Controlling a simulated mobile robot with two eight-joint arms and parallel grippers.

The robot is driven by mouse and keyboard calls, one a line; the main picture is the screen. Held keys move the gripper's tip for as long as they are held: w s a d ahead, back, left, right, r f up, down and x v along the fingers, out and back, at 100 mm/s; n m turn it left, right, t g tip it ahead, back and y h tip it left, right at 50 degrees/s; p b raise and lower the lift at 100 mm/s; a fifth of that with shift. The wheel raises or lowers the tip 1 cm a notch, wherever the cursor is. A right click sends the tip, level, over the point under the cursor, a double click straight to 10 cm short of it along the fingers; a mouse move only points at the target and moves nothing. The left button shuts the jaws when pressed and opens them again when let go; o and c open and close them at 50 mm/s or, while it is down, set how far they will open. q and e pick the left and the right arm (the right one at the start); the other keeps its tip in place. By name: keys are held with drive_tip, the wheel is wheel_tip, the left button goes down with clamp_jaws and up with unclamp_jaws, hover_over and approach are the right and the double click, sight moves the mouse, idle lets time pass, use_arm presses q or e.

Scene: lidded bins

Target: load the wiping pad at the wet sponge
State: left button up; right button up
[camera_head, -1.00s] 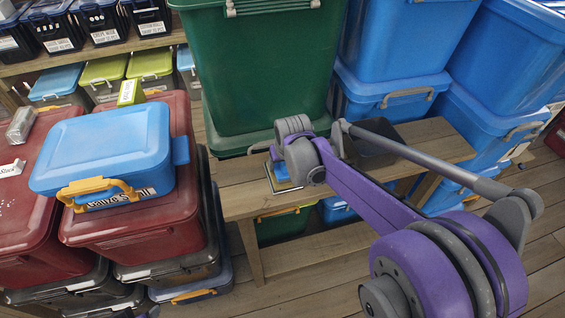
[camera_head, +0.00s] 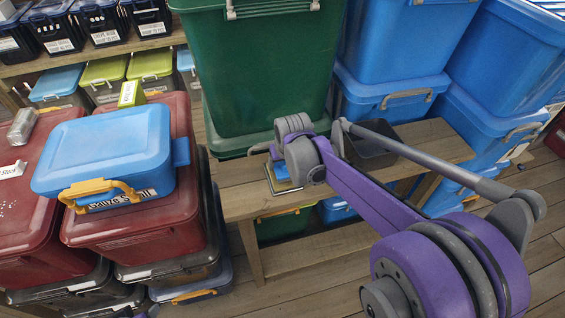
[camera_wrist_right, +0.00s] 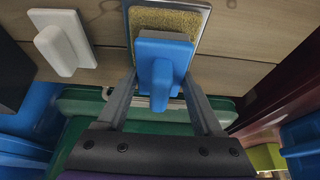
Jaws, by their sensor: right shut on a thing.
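The blue wiping pad (camera_wrist_right: 164,62) with its raised handle is between the fingers of my right gripper (camera_wrist_right: 160,80) in the right wrist view. The gripper is shut on its handle. The yellow sponge (camera_wrist_right: 170,20) lies in a thin metal-rimmed tray, right beside and partly behind the pad; I cannot tell whether they touch. In the head view my right gripper (camera_head: 284,165) is over the wooden bench, and my wrist hides most of the pad and sponge. My left gripper does not show clearly.
A white handled block (camera_wrist_right: 64,44) rests on the bench near the sponge. A dark tray (camera_head: 372,153) sits on the wooden bench (camera_head: 240,200). A tall green bin (camera_head: 260,75) and blue bins (camera_head: 400,45) stand behind. Red bins with a blue box (camera_head: 105,150) on top stand left.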

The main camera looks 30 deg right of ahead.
drive_tip(key=shift+w+r+p, duration=0.15)
drive_tip(key=shift+r+p, duration=1.3)
drive_tip(key=shift+r, duration=1.6)
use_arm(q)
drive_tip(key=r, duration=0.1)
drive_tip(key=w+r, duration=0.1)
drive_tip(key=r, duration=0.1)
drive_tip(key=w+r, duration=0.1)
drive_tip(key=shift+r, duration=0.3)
use_arm(e)
drive_tip(key=shift+f, duration=0.1)
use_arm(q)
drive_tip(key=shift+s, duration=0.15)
